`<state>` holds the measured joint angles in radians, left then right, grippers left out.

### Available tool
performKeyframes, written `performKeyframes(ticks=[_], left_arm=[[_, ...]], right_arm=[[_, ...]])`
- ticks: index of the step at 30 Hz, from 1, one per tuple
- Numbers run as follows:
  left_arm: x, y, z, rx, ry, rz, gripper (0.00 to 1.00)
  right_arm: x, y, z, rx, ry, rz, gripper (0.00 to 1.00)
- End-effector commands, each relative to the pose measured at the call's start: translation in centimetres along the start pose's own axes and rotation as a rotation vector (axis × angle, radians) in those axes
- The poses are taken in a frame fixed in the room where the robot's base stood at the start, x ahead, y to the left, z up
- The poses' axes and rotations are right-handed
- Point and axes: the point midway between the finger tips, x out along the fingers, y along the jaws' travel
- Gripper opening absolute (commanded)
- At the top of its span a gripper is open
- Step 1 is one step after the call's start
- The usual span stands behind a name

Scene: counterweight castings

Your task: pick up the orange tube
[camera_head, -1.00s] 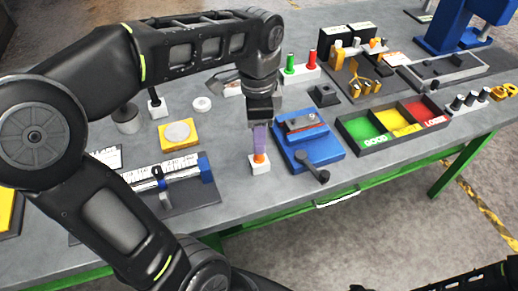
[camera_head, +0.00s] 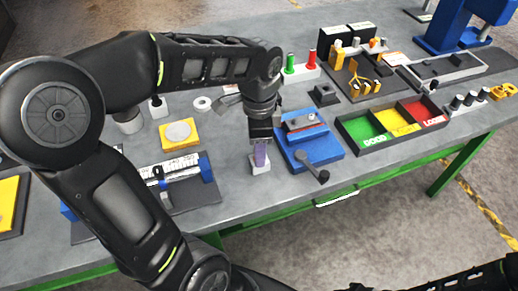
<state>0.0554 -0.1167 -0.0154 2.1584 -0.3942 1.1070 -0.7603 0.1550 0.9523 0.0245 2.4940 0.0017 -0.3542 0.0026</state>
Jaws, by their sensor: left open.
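My left gripper (camera_head: 260,158) reaches down over a small white block (camera_head: 259,168) near the front edge of the table. Its purple-grey fingers are open and sit right at the top of the block. The orange tube, which stood upright in this block a second ago, is hidden behind the fingers. I cannot tell whether the fingers touch it. Part of my right arm shows at the bottom right, but its gripper cannot be made out.
A blue fixture with a crank handle (camera_head: 320,148) stands close to the right of the gripper. A yellow block with a round disc (camera_head: 180,133) and a blue-and-white cylinder fixture (camera_head: 178,170) lie left. A sorting tray (camera_head: 371,148) and a stand with green and red tubes (camera_head: 301,71) are farther right.

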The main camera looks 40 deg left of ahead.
Motion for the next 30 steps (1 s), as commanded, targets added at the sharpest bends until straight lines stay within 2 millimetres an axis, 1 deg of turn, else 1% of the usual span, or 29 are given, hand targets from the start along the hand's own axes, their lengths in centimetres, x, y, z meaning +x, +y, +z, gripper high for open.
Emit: performKeyframes(ticks=[2,3,19,20,30], left_arm=[[-0.02,0.0,0.0,0.0,0.0,0.0,0.47],[-0.02,-0.01,0.0,0.0,0.0,0.0,0.45],[-0.02,0.0,0.0,0.0,0.0,0.0,0.02],[-0.02,0.0,0.0,0.0,0.0,0.0,0.0],[-0.05,-0.01,-0.01,0.0,0.0,0.0,0.0]], right_arm=[[0.0,0.0,0.0,0.0,0.0,0.0,0.38],[0.0,0.0,0.0,0.0,0.0,0.0,0.38],[0.0,0.0,0.0,0.0,0.0,0.0,0.38],[0.0,0.0,0.0,0.0,0.0,0.0,0.38],[0.0,0.0,0.0,0.0,0.0,0.0,0.38]])
